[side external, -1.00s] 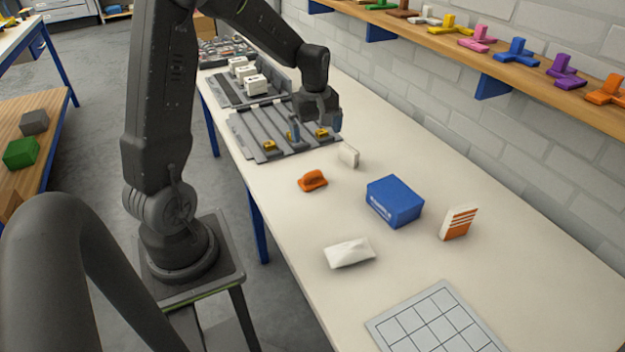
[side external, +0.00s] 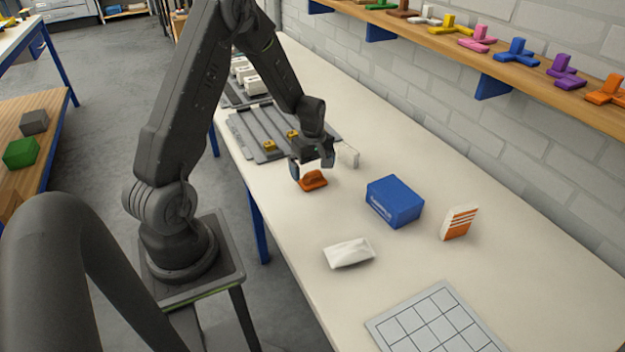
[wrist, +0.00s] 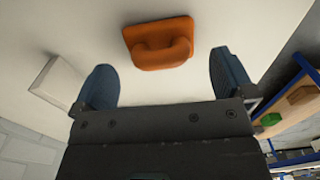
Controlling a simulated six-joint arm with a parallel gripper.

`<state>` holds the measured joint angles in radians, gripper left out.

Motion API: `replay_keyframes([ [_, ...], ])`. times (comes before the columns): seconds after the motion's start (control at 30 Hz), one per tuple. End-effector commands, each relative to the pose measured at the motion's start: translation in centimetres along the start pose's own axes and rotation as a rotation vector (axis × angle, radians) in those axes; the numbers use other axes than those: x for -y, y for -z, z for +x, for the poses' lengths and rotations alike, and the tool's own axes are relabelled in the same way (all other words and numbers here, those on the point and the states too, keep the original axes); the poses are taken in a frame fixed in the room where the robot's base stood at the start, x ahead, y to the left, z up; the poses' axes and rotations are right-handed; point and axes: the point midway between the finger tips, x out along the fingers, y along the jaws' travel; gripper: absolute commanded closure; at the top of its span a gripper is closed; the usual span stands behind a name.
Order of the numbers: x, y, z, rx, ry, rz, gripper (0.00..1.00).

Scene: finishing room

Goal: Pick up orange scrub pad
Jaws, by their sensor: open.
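The orange scrub pad (side external: 313,181) lies on the white table, with a raised handle on top. In the wrist view the pad (wrist: 158,42) sits ahead of my fingertips, roughly centred between them. My gripper (side external: 312,172) is open and empty, just above and behind the pad in the side view. In the wrist view its two blue fingers (wrist: 165,75) are spread wide, with bare table between them. The pad appears apart from both fingers.
A small white block (side external: 348,156) stands close to the right of my gripper. A blue box (side external: 394,201), an orange-and-white striped block (side external: 458,223) and a white packet (side external: 349,253) lie farther along. A grid plate (side external: 437,322) is at the front, a grey slotted tray (side external: 262,127) behind.

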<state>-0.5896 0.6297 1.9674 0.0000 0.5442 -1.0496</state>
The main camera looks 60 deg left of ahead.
Motion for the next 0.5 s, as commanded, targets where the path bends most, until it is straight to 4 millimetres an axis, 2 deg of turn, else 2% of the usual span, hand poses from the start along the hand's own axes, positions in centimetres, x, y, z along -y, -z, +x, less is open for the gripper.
replay_keyframes([
  [0.1,0.2,-0.3,2.0,0.002,0.004,0.0,0.0],
  [0.2,0.1,-0.3,3.0,0.002,0.003,0.0,0.0],
  [0.5,0.1,-0.3,3.4,0.0,0.0,0.0,0.0],
])
